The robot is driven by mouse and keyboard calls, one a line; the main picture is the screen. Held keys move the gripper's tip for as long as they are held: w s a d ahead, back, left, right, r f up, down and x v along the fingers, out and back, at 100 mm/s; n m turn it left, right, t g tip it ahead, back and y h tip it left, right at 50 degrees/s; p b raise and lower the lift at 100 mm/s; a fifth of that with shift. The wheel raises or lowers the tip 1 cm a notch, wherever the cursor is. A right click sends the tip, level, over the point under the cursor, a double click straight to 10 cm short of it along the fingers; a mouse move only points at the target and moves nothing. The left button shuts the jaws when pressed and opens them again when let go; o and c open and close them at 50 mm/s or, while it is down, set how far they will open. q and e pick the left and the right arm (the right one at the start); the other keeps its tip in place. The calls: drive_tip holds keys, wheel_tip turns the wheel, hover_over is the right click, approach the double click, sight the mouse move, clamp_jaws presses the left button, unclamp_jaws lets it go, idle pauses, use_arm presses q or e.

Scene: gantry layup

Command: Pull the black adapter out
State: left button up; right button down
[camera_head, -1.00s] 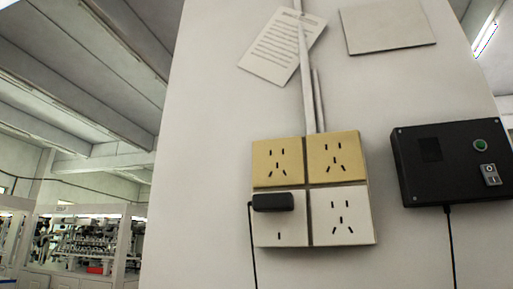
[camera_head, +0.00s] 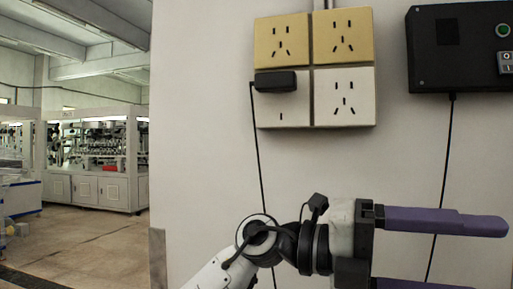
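The black adapter (camera_head: 275,81) is plugged into the lower left white socket (camera_head: 282,115) of a four-socket block on the wall. Its black cord hangs down from its left end. My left gripper (camera_head: 480,258) is below and to the right of the adapter, with its purple fingers pointing right. The fingers are apart with nothing between them; the lower finger is partly cut off by the bottom edge. My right gripper is not in view.
Yellow sockets (camera_head: 342,37) sit above, and a white socket (camera_head: 344,96) is to the right of the adapter. A black control box (camera_head: 460,55) with a hanging cable is at the upper right.

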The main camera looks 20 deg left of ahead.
use_arm(q)
drive_tip(key=r+m+t+y, duration=0.1)
drive_tip(key=r+y, duration=0.1)
drive_tip(key=n+t+y, duration=0.7)
drive_tip(key=t+y, duration=0.7)
drive_tip(key=y, duration=0.2)
approach(274, 72)
drive_tip(key=p+x, duration=0.1)
drive_tip(key=x, duration=0.8)
drive_tip(key=shift+w+f+p, duration=0.1)
drive_tip(key=shift+w+p, duration=0.2)
drive_tip(key=shift+p, duration=0.05)
drive_tip(key=c, duration=1.3)
